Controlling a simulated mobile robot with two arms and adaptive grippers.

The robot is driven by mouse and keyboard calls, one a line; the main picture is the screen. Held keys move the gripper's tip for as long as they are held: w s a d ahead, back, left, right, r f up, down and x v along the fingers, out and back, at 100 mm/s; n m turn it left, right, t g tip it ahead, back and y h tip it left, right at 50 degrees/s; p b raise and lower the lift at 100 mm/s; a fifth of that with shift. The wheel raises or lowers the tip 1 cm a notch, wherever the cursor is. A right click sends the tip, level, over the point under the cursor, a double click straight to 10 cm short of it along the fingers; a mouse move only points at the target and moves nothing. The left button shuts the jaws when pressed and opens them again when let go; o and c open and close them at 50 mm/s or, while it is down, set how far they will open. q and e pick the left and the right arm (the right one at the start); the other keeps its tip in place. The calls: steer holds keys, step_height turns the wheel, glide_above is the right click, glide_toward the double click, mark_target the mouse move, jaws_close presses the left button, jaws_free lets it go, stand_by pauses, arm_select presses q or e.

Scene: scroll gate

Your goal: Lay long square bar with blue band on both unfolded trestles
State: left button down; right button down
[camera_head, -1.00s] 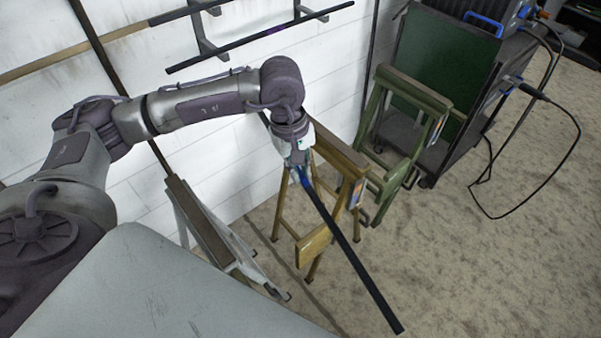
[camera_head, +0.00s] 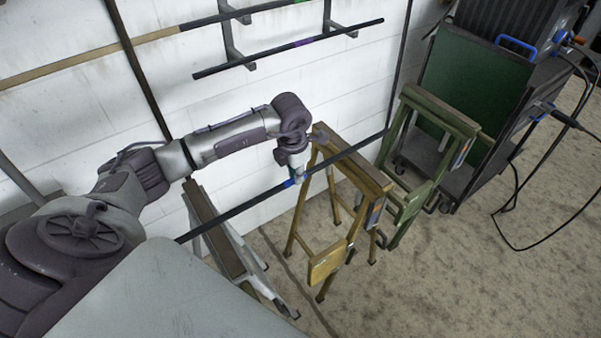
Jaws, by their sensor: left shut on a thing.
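The long dark square bar (camera_head: 245,207) has a blue band (camera_head: 289,183) near its middle. My left gripper (camera_head: 297,178) is shut on it beside the band. The bar runs from lower left to upper right. In the picture it crosses the grey trestle with a brown top (camera_head: 213,233) and the yellow trestle (camera_head: 357,168), and its right end is near the green trestle (camera_head: 440,108). I cannot tell whether it touches any of them. The yellow trestle stands with its legs spread. How far the grey and green ones are unfolded is unclear. My right gripper is not in view.
Other bars lie on a wall rack (camera_head: 232,45), one with a purple band (camera_head: 303,43). A dark cart (camera_head: 475,85) with a green panel and hanging cables stands at the right. The floor (camera_head: 450,270) at the lower right is clear.

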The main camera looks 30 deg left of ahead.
arm_select(q)
steer(key=shift+f, duration=0.3)
steer(key=shift+f+b, duration=1.15)
steer(key=shift+f, duration=0.2)
steer(key=shift+w+f+b, duration=0.1)
steer(key=shift+f+b, duration=0.85)
steer(key=shift+f, duration=0.6)
steer(key=c, duration=1.1)
jaws_free()
step_height(320, 180, up, 12)
steer(key=s, duration=0.1)
steer(key=shift+s+d, duration=0.15)
steer(key=shift+s, duration=0.2)
steer(key=shift+f, duration=0.15)
